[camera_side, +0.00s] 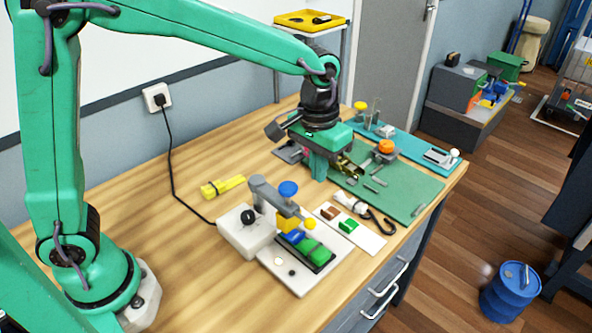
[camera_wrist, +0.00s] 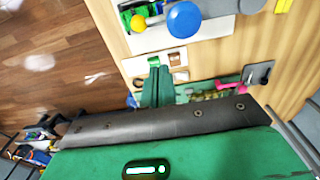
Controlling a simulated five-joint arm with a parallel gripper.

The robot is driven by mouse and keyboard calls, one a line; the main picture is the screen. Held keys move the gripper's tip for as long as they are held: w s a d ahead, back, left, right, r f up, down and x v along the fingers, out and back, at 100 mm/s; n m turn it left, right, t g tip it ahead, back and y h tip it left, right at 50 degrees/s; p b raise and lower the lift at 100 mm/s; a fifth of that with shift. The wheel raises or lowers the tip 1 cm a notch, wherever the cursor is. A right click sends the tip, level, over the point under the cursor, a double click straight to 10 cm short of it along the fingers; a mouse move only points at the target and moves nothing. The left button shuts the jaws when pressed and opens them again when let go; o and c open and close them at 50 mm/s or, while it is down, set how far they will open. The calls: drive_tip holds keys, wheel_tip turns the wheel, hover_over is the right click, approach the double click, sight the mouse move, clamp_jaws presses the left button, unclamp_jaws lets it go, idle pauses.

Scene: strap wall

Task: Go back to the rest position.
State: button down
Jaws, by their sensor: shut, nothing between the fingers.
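My gripper (camera_side: 318,172) points down above the left part of the green mat (camera_side: 405,196), its green fingers together with nothing between them. Whether the tips touch the mat cannot be told. In the wrist view the closed fingers (camera_wrist: 157,82) reach toward the white card (camera_wrist: 160,62). My arm is stretched out over the wooden table (camera_side: 190,240) from its base at the lower left.
A white device (camera_side: 247,232) with a blue knob (camera_side: 288,188) stands left of the card. A yellow tool (camera_side: 223,187) lies near a black cord. An orange knob (camera_side: 386,147) and small metal parts are right of my gripper. The front left table is clear.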

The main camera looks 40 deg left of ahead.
drive_tip(key=s+a+r+t, duration=0.2)
drive_tip(key=s+a+r, duration=0.1)
drive_tip(key=s+a, duration=0.4)
drive_tip(key=s+a+r+t, duration=0.3)
drive_tip(key=s+a, duration=0.5)
drive_tip(key=s, duration=0.3)
drive_tip(key=shift+r, duration=0.5)
